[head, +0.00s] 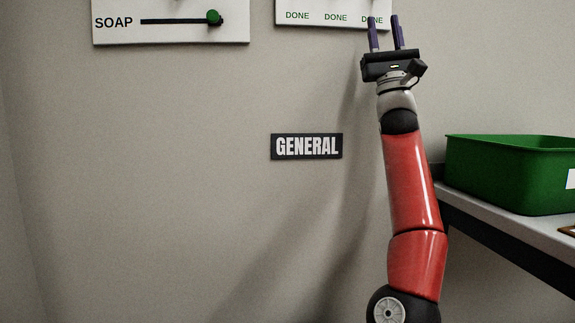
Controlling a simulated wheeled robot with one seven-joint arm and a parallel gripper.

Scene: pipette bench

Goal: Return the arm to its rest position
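My arm (412,185), red with black joints, stands nearly upright at the right of the middle in the head view. My gripper (386,33) is at its top, with the two purple-blue fingers pointing up and spread apart. Nothing shows between the fingers. The fingertips overlap the lower edge of a white panel marked DONE (325,17); I cannot tell how far in front of the panel they are.
A white SOAP panel (170,33) with a green-knobbed slider is on the wall at upper left. A black GENERAL sign (307,147) is on the wall. A green bin (510,175) stands on a bench (510,223) close to the right of my arm. The wall area at left is clear.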

